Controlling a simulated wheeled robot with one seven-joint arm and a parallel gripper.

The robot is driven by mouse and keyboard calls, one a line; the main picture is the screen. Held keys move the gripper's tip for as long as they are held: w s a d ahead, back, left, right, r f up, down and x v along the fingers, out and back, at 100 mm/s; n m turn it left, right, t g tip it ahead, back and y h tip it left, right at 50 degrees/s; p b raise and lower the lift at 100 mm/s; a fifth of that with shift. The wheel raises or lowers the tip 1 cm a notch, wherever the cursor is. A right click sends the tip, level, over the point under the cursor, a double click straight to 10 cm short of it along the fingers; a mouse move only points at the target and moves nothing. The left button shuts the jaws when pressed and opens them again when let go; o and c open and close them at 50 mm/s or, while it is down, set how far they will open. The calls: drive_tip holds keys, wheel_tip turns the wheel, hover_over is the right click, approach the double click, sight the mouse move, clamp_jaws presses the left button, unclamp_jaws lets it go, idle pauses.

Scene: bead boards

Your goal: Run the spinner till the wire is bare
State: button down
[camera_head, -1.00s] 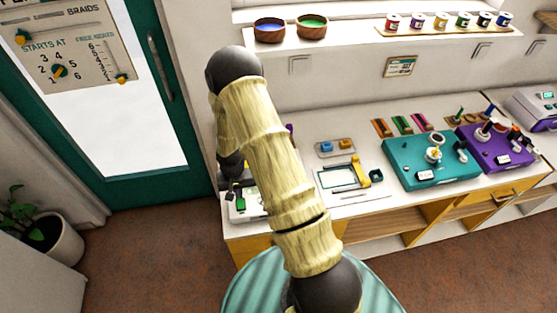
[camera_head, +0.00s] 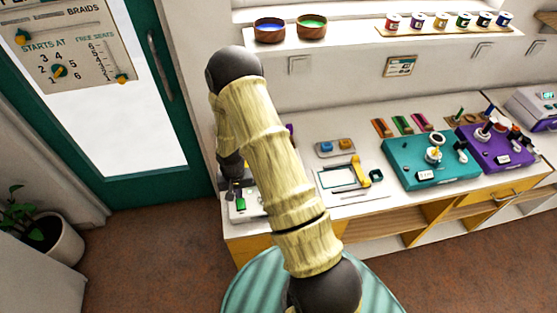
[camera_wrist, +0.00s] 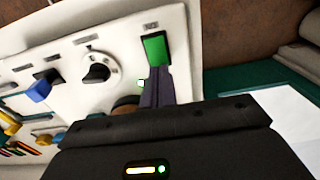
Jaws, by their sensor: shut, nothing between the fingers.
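A white control panel (camera_wrist: 120,45) fills the upper left of the wrist view, with a green rocker (camera_wrist: 155,50), a black dial (camera_wrist: 97,70) and a blue lever knob (camera_wrist: 40,90). In the head view, the white unit (camera_head: 240,215) shows partly at the bench's left end, behind my arm, with its green rocker (camera_head: 241,203). My gripper (camera_wrist: 157,78) is shut and empty, its tips at the lower end of the green rocker; I cannot tell if they touch. A small lit lamp (camera_wrist: 141,84) is beside them. No spinner bowl or wire can be made out.
A teal machine (camera_head: 410,175) and a purple machine (camera_head: 510,158) stand farther right on the bench. A frame with a yellow arm (camera_head: 360,172) lies nearer. Two bowls (camera_head: 269,30) and several small jars (camera_head: 440,22) are on the shelf. A door with a chart (camera_head: 65,45) is left.

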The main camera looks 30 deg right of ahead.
drive_tip(key=shift+f+b, duration=0.7)
drive_tip(key=shift+f, duration=0.2)
drive_tip(key=shift+r+p, duration=1.75)
drive_tip(key=shift+r, duration=0.8)
drive_tip(key=shift+r, duration=0.2)
drive_tip(key=s+r+n+t, duration=0.1)
drive_tip(key=s+r, duration=0.3)
drive_tip(key=r, duration=0.3)
drive_tip(key=s+r+n+b, duration=0.1)
drive_tip(key=s+r, duration=0.4)
drive_tip(key=r, duration=0.3)
drive_tip(key=s+r+n+t+b, duration=0.1)
drive_tip(key=s+r, duration=0.4)
drive_tip(key=r, duration=0.3)
drive_tip(key=shift+s+r+n+t, duration=0.15)
drive_tip(key=shift+r+n+t, duration=0.1)
drive_tip(key=shift+n+t, duration=0.05)
drive_tip(key=shift+s, duration=0.15)
